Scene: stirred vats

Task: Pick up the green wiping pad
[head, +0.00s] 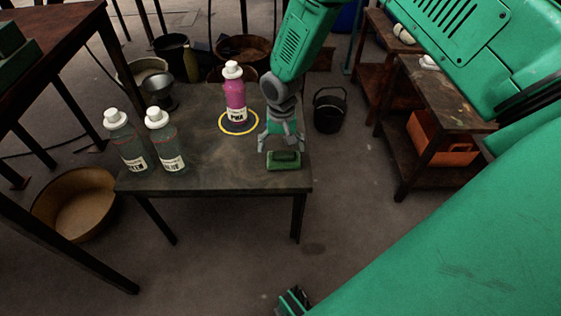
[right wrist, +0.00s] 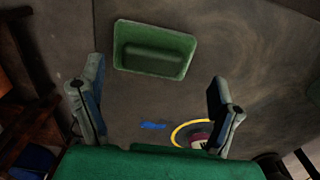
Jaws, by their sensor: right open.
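The green wiping pad (head: 284,162) lies near the front right edge of the small dark table (head: 210,180), a raised block along its top. In the right wrist view the pad (right wrist: 180,45) lies flat, beyond the fingertips and roughly centred between them. My right gripper (head: 281,144) is open and empty, pointing down just above and behind the pad; its fingers look apart from the pad. It also shows open in the right wrist view (right wrist: 157,82). My left gripper is not in view.
A pink bottle (head: 235,95) stands inside a yellow ring (head: 224,127) behind and left of the pad. Two clear bottles with white caps (head: 126,145) (head: 168,142) stand at the table's left. A black bucket (head: 329,112) stands on the floor to the right.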

